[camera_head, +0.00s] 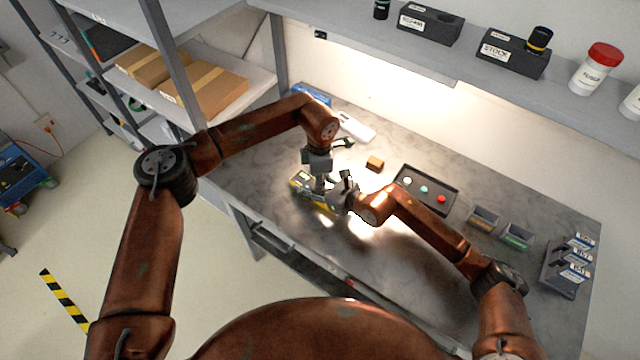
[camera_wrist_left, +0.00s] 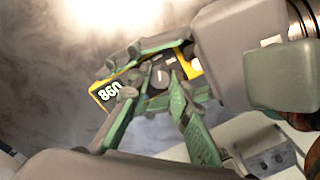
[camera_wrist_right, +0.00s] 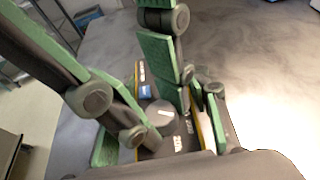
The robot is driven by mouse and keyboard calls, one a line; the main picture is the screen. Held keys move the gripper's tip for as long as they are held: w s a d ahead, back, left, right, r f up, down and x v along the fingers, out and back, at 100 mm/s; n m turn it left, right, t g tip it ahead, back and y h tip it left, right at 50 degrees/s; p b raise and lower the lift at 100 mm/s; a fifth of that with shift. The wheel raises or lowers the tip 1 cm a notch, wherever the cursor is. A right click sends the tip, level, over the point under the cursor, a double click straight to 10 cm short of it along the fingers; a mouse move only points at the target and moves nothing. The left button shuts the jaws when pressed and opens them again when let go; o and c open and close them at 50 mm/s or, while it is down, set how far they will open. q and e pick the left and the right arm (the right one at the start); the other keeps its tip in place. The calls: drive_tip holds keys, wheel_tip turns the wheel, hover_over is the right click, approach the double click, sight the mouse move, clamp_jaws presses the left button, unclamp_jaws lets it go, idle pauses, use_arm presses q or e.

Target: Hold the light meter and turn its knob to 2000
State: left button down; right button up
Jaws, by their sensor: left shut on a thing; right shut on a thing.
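The light meter (camera_head: 303,181) is dark with yellow edges and sits low over the workbench; I cannot tell whether it touches it. Its display (camera_wrist_left: 110,92) reads 860. Its round dark knob (camera_wrist_right: 160,115) carries a white pointer mark; the dial figures are too small and partly covered to read surely. My left gripper (camera_head: 319,187) comes down from above, shut with its green-padded fingers (camera_wrist_left: 155,90) on the knob. My right gripper (camera_head: 332,193) comes from the right, shut on the meter's body, with fingers along its two sides. The fingers hide parts of the meter.
A brown block (camera_head: 375,163) and a dark tray (camera_head: 415,203) with small coloured pieces lie right of the meter. Two small bins (camera_head: 482,218) and a labelled rack (camera_head: 565,270) stand further right. A white object (camera_head: 356,127) lies behind. A shelf (camera_head: 440,60) overhangs the back.

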use_arm(q)
drive_tip(key=c, duration=2)
unclamp_jaws()
drive_tip(key=shift+c, duration=0.2)
drive_tip(key=shift+r, duration=0.1)
wheel_tip(320, 180, up, 12)
use_arm(e)
drive_tip(key=o, duration=1.4)
